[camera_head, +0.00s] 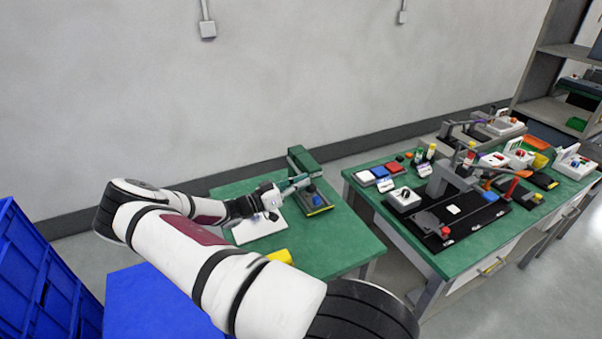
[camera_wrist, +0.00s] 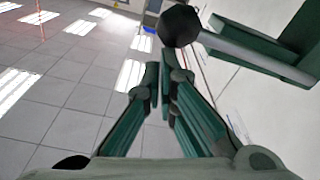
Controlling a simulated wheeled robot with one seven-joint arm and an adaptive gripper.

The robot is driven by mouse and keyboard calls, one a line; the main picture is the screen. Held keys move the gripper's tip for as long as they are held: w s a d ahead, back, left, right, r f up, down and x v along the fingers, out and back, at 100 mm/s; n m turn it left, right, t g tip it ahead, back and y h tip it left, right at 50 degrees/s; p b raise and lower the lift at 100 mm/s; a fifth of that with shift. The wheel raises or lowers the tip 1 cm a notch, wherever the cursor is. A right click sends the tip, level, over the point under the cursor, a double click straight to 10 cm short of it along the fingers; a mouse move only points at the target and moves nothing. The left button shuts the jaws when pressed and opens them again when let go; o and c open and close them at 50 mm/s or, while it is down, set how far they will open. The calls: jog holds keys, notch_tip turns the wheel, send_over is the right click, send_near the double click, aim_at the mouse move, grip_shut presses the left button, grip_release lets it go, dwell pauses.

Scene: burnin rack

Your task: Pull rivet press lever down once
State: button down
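The rivet press (camera_head: 303,162) has a green upright body on a dark base, near the far right corner of the left green table. In the wrist view its green body (camera_wrist: 262,38) fills the upper right, and a grey lever (camera_wrist: 245,52) ends in a black knob (camera_wrist: 181,26). My gripper (camera_head: 284,191) is beside the press on its left in the head view. In the wrist view my gripper's fingertips (camera_wrist: 159,76) are close together with nothing seen held between them. The knob appears just beyond and slightly right of the tips; contact cannot be told.
A white sheet or board (camera_head: 257,227) and a yellow object (camera_head: 281,256) lie on the left table. A blue item sits on the press base. A second green table (camera_head: 420,262) with several devices stands right, across a gap. Blue crates (camera_head: 35,270) stand at left.

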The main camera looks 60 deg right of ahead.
jog(key=shift+s+a+f, duration=0.1)
jog(key=shift+s+f, duration=0.05)
jog(key=shift+f, duration=0.7)
jog(key=shift+f, duration=0.15)
jog(key=w+a+r+b, duration=0.2)
jog(key=w+a, duration=0.3)
jog(key=a, duration=0.4)
jog(key=shift+w+a+r+b, duration=0.35)
jog(key=shift+w+a+r, duration=0.05)
jog(key=shift+r, duration=0.3)
dwell(0.3)
